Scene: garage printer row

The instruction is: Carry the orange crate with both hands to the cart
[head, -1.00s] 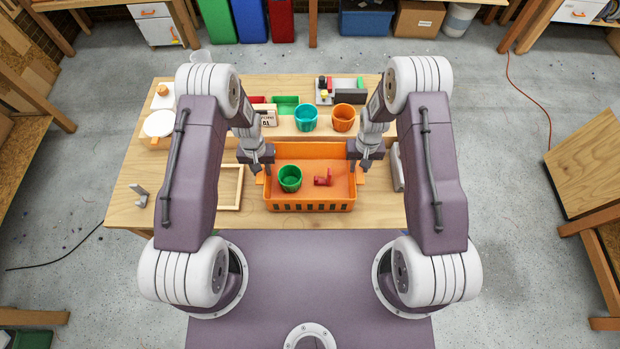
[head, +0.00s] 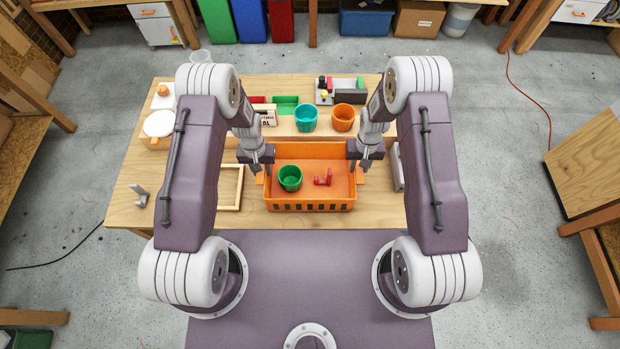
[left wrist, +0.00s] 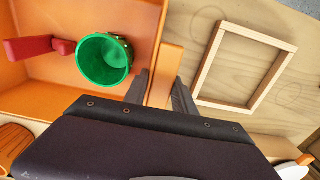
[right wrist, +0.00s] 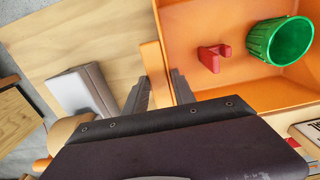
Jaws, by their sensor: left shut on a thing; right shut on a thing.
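The orange crate (head: 310,205) sits on the near part of the wooden table. A green cup (head: 290,178) and a small red part (head: 323,178) are inside it. My left gripper (head: 262,176) is shut on the crate's left handle tab, which shows between the fingers in the left wrist view (left wrist: 166,75). My right gripper (head: 358,174) is shut on the right handle tab, which shows between the fingers in the right wrist view (right wrist: 156,72). I cannot tell whether the crate touches the table. No cart can be made out in these views.
A wooden frame (head: 240,190) lies left of the crate, and a grey box (right wrist: 82,92) stands to its right. A teal cup (head: 306,118) and an orange cup (head: 343,117) stand behind it. Grey floor is open right of the table.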

